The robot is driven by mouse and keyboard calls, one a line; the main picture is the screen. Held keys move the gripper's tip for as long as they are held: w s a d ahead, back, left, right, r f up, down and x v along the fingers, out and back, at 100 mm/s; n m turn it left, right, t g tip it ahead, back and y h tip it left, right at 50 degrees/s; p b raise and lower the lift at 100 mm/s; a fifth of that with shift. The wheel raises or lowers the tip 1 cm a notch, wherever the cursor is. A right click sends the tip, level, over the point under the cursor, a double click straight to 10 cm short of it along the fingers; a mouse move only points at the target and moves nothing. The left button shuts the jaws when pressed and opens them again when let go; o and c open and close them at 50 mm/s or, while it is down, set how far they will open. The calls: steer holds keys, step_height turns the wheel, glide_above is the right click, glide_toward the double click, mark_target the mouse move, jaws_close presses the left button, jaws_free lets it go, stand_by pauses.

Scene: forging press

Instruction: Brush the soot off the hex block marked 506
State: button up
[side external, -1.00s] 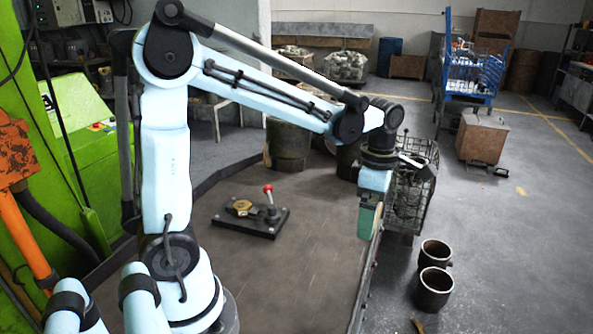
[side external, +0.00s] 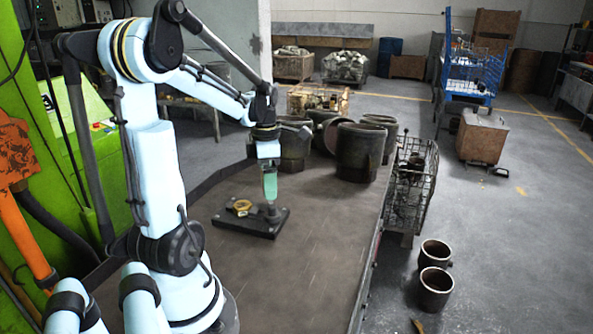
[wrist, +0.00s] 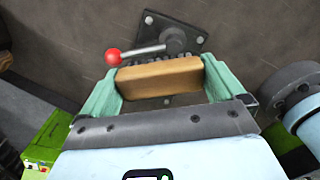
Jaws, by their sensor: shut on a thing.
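The hex block (side external: 241,206) is a small brassy piece on a black fixture plate (side external: 240,223) on the table; its marking and any soot are too small to tell. In the wrist view the hex block is not visible. My gripper (wrist: 160,78), with green fingers, is shut on a wooden-backed brush (wrist: 158,80), with dark bristles showing along its far edge. In the side view my gripper (side external: 270,187) is over the right part of the plate, beside the hex block. The fixture's lever with a red ball (wrist: 113,56) lies just beyond the brush.
Dark cylindrical pots (side external: 360,152) stand at the table's far end. A wire basket (side external: 412,185) and two pots (side external: 436,287) are off the table's right side. The near tabletop (side external: 290,280) is clear. A green machine (side external: 75,150) stands at left.

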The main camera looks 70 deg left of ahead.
steer(key=n, duration=0.2)
glide_toward(244, 209)
steer(key=shift+w+a+f, duration=0.5)
steer(key=shift+a+f, duration=0.3)
steer(key=shift+a, duration=0.05)
steer(key=shift+s+a+f, duration=0.15)
steer(key=shift+s+a, duration=0.05)
steer(key=shift+s, duration=0.25)
steer(key=shift+f, duration=1.9)
steer(key=shift+f, duration=0.5)
steer(key=shift+a, duration=0.1)
steer(key=shift+a, duration=0.85)
steer(key=shift+d, duration=0.15)
steer(key=shift+d, duration=1.75)
